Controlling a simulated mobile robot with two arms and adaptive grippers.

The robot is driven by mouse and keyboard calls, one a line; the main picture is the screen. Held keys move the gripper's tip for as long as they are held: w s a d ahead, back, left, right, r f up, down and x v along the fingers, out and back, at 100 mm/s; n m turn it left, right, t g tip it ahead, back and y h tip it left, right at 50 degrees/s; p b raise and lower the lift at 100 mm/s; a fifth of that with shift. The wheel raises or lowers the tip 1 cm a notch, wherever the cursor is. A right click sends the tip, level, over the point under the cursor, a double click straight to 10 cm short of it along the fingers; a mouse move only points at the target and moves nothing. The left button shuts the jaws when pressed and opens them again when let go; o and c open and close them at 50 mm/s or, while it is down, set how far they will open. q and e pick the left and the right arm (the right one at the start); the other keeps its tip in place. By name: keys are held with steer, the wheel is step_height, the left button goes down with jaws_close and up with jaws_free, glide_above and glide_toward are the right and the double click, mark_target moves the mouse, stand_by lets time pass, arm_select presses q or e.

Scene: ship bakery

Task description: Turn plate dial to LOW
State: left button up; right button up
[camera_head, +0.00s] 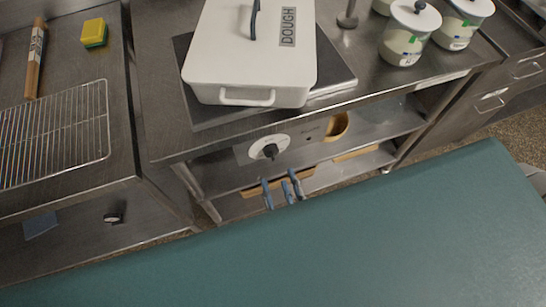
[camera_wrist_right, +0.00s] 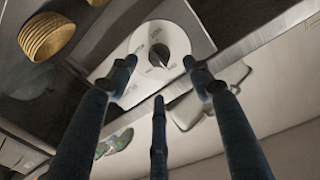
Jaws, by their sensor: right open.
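The plate dial is a black knob (camera_head: 270,151) on a white plate on the front of the metal counter, below the dough box. In the right wrist view the knob (camera_wrist_right: 159,54) sits on its white plate with small lettering, too blurred to read surely. My right gripper (camera_head: 281,184) is open and empty, its blue fingers just below the dial in the head view. In the right wrist view its fingers (camera_wrist_right: 159,75) spread around the lower side of the knob, with a visible gap; I cannot tell whether any finger touches. My left gripper is not in view.
A white box labelled DOUGH (camera_head: 240,60) stands on a dark plate (camera_head: 205,110) on the counter. A wooden bowl (camera_head: 338,126) is on the shelf right of the dial. White jars (camera_head: 403,45) stand at right. A wire rack (camera_head: 60,130) lies at left.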

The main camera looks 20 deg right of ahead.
mark_target(273, 158)
steer(key=w+p, duration=0.1)
steer(key=w, duration=0.7)
steer(key=shift+d, duration=0.2)
steer(key=shift+c, duration=0.5)
steer(key=c, duration=1.1)
